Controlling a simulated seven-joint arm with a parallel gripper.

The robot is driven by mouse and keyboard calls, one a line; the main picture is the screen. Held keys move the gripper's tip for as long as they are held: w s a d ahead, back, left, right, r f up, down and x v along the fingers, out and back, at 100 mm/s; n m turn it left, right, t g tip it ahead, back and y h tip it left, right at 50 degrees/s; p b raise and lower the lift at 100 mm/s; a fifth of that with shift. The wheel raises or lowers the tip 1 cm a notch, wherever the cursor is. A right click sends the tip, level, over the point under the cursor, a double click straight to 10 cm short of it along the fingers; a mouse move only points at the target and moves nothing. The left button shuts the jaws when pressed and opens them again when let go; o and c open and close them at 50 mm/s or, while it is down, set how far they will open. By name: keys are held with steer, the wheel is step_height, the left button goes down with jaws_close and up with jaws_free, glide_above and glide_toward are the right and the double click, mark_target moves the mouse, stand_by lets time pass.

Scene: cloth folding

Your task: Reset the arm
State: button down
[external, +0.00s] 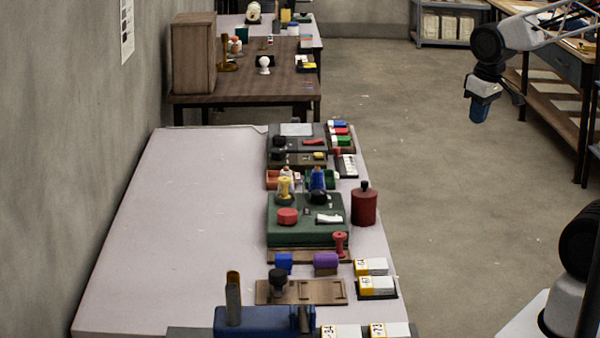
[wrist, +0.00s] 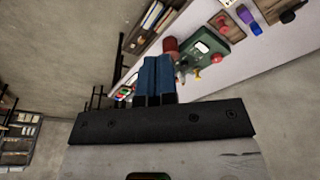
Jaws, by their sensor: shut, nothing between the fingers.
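My gripper (external: 480,110) is at the upper right of the external view, raised over the floor and well to the right of the table. Its blue fingers also show in the wrist view (wrist: 157,80), side by side and shut with nothing between them. My arm reaches in from the right edge of the external view. No cloth can be made out on the table (external: 180,230), whose left part is bare.
A row of items lines the table's right side, among them a green box (external: 285,235), a dark red canister (external: 364,205) and a blue base (external: 260,322). A brown table (external: 240,90) stands behind. A workbench (external: 550,95) stands at the right. The floor between is clear.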

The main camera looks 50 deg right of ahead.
steer(key=s, duration=0.4)
steer(key=s+d, duration=0.1)
steer(key=shift+s+r, duration=0.15)
steer(key=shift+s, duration=0.25)
